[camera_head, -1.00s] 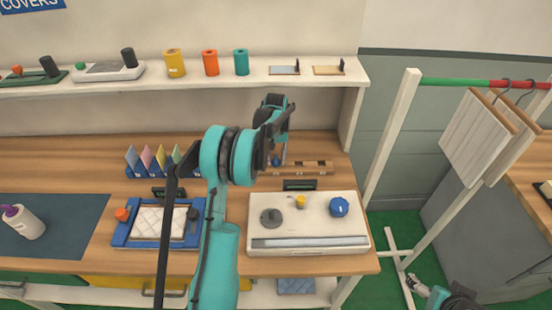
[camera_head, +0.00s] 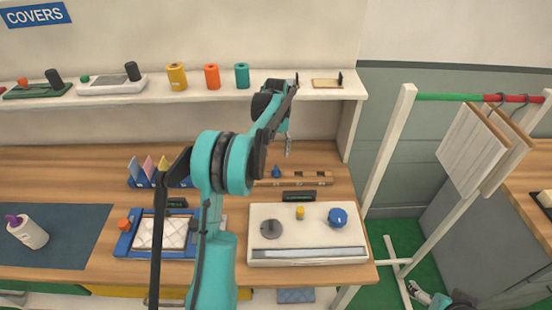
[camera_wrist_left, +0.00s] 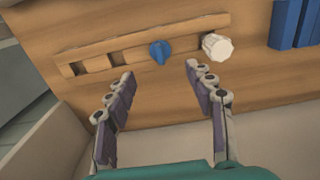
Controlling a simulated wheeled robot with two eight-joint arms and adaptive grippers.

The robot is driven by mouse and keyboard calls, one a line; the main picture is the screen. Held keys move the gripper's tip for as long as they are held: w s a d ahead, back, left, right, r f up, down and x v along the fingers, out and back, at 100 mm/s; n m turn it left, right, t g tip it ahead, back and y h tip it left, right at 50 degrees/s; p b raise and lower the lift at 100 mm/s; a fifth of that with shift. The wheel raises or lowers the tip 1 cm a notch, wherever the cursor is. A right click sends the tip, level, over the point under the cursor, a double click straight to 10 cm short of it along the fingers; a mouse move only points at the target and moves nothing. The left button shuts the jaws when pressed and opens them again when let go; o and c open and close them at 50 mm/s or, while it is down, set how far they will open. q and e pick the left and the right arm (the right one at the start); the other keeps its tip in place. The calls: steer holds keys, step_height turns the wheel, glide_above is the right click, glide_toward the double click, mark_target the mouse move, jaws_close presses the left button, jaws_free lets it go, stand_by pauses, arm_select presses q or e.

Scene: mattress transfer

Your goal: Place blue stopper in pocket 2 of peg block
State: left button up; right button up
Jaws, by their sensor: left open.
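The blue stopper (camera_head: 276,172) stands upright at the wooden peg block (camera_head: 320,177), which lies at the back of the bench. In the left wrist view the stopper (camera_wrist_left: 160,52) sits on the block (camera_wrist_left: 185,33), with square pockets to its left. It appears seated in a pocket, but I cannot tell the pocket's number. My left gripper (camera_head: 288,146) is above the block; its open, empty fingers (camera_wrist_left: 163,90) are apart from the stopper. My right gripper (camera_head: 418,290) shows small at the lower right, its jaws unclear.
A white faceted knob (camera_wrist_left: 217,46) is beside the stopper in the wrist view. A white device (camera_head: 310,240) with a blue knob stands in front of the block. A blue tray (camera_head: 125,243) and card rack (camera_head: 134,182) are to the left. A shelf (camera_head: 210,95) runs behind.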

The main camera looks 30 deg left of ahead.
arm_select(q)
steer(key=s+d+r+m+t, duration=0.3)
steer(key=s+d+r, duration=0.8)
steer(key=d+r, duration=0.1)
steer(key=s+d+f+m+t, duration=0.1)
steer(key=s+d, duration=0.3)
steer(key=s, duration=0.5)
steer(key=s+d+f+m+t, duration=0.2)
steer(key=s+d+f+t, duration=0.1)
steer(key=s, duration=0.5)
steer(key=shift+s+d+f, duration=0.35)
steer(key=shift+d+f, duration=0.35)
steer(key=shift+d, duration=0.55)
